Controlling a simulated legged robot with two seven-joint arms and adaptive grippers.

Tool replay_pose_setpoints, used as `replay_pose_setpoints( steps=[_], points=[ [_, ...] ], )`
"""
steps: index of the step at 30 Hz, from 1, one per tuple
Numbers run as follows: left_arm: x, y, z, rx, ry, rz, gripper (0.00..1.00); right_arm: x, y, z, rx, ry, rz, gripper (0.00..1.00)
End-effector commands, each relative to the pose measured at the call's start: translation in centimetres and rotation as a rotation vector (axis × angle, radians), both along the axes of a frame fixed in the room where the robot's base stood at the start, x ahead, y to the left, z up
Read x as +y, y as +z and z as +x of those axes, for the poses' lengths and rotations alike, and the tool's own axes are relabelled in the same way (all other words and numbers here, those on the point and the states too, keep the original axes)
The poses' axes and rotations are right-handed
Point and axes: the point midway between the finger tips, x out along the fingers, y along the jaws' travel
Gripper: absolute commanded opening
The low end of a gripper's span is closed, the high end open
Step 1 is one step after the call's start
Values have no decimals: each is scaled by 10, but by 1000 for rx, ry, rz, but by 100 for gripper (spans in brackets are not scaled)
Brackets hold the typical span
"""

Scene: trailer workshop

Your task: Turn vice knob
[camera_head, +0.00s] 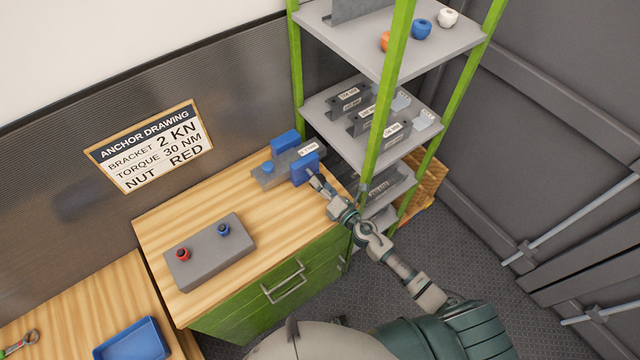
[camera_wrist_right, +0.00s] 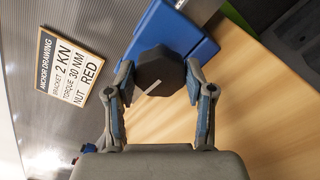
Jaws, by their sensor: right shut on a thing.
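The vice (camera_head: 305,170), with blue jaws on a grey base, stands at the far right of the wooden bench top. A grey labelled bracket (camera_head: 297,157) sits between its jaws. My right gripper (camera_head: 316,183) is at the front face of the near blue jaw. In the right wrist view, the vice knob (camera_wrist_right: 159,72) is dark and many-sided with a white line slanting across its face. My right gripper's fingers (camera_wrist_right: 162,98) are shut on the knob from both sides. The knob is too small to make out in the head view. My left gripper is not in view.
A grey block (camera_head: 208,262) with a red and a blue piece rests on the bench (camera_head: 190,217). A green-framed shelf (camera_head: 393,100) with brackets stands close to the right of the vice. A drawing sign (camera_head: 150,147) hangs on the wall behind.

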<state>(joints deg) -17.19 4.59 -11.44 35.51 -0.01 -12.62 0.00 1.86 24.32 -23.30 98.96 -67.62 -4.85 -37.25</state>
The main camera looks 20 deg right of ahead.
Motion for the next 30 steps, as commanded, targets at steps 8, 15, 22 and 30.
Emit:
replay_pose_setpoints(
  steps=[8, 15, 22, 30],
  points=[
    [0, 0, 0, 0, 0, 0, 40, -2, -5, -2, 9, -2, -2, 19],
    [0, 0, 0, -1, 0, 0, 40, -1, -4, 0, 7, -2, -3, 78],
    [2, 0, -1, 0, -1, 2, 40, 0, -3, -1, 6, -1, -3, 78],
    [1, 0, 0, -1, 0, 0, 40, -15, -5, -43, 8, -3, -2, 78]
  ],
)
